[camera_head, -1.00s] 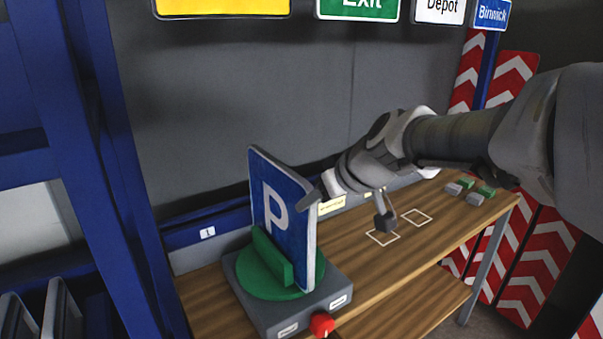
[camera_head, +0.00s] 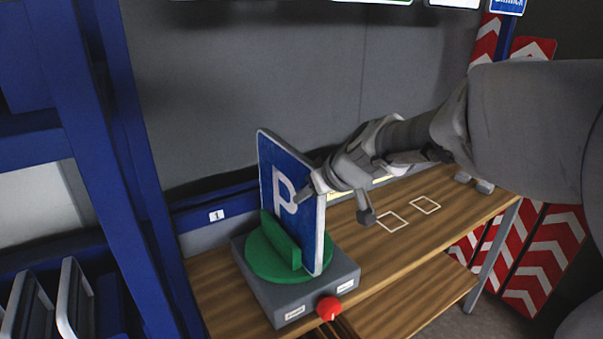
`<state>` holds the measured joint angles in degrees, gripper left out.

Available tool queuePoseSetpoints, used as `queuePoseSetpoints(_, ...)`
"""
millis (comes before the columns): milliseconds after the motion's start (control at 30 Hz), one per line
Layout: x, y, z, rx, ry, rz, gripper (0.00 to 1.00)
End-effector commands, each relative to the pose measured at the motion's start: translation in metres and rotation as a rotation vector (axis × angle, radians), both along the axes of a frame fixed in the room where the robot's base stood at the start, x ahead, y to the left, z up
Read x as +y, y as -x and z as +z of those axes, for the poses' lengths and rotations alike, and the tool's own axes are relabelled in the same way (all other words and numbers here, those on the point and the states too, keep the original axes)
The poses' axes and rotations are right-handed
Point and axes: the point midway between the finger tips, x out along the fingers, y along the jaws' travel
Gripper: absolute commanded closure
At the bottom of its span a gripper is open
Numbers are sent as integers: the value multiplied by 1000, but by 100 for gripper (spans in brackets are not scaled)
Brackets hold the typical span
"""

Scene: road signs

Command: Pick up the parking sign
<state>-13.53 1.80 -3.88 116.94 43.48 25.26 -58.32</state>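The parking sign (camera_head: 290,195) is a blue panel with a white P and a pale rim. It stands upright in a slotted green round holder (camera_head: 279,249) on a grey box (camera_head: 263,287). My gripper (camera_head: 335,206) is at the sign's upper right edge. Its fingers are spread apart and empty. One fingertip overlaps the sign's face near its right edge, and the other hangs to the right of it. I cannot tell whether either finger touches the sign. The gripper hides a little of the sign's right edge.
The box has a red knob (camera_head: 328,308) at its front corner. The wooden bench (camera_head: 400,250) is clear to the right around two white square outlines. Small grey blocks (camera_head: 484,186) lie at its far end. A blue rack post (camera_head: 115,200) stands close at left. Red-white chevron boards (camera_head: 545,255) stand at right.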

Motion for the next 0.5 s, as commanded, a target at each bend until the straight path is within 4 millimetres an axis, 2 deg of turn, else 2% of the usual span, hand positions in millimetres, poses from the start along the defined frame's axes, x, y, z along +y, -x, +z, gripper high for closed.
queuePoseSetpoints(33, 0, 0, 0, 0, 0, 0, 72)
queuePoseSetpoints(200, 0, 0, 0, 0, 0, 0, 100)
queuePoseSetpoints(500, 0, 0, 0, 0, 0, 0, 100)
